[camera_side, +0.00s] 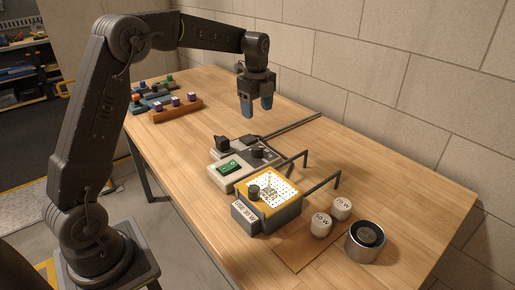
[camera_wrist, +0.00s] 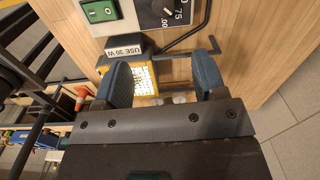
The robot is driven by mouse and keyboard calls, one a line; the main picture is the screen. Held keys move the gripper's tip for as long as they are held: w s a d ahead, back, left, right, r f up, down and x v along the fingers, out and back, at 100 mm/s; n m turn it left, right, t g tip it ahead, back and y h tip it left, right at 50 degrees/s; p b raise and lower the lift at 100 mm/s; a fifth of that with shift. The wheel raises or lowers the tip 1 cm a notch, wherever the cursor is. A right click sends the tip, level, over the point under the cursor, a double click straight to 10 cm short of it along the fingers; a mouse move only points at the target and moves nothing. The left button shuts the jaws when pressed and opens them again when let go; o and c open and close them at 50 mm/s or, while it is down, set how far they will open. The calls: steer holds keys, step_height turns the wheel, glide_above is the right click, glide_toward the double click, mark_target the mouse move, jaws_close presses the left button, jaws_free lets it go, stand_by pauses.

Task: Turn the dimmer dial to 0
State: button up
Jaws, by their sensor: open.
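The dimmer dial (camera_side: 258,152) is a black knob on a light grey control box (camera_side: 217,180). In the wrist view the dial (camera_wrist: 157,13) is cut by the top edge, with a printed 75 beside it. A pale mark shows on the knob, but I cannot read its exact setting. My gripper (camera_side: 256,108) is open and empty, pointing down above the table, behind and above the control box and apart from the dial. In the wrist view my gripper (camera_wrist: 164,82) shows two blue fingers spread wide.
A green switch (camera_side: 229,167) sits beside the dial. A yellow-topped box (camera_side: 284,183) with a "USE 30 W" sign (camera_side: 245,212) stands in front. Dark hooked rods (camera_side: 324,184) stick out beside it. White wattage cylinders (camera_side: 320,225) and a metal can (camera_side: 365,248) stand at right.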

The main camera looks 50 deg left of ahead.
mark_target(258, 147)
steer(key=shift+m, duration=0.4)
steer(key=f, duration=1.5)
steer(key=shift+w+a, duration=0.4)
steer(key=shift+c, duration=0.3)
steer(key=c, duration=0.9)
steer(key=shift+o, duration=0.2)
steer(key=shift+r, duration=0.1)
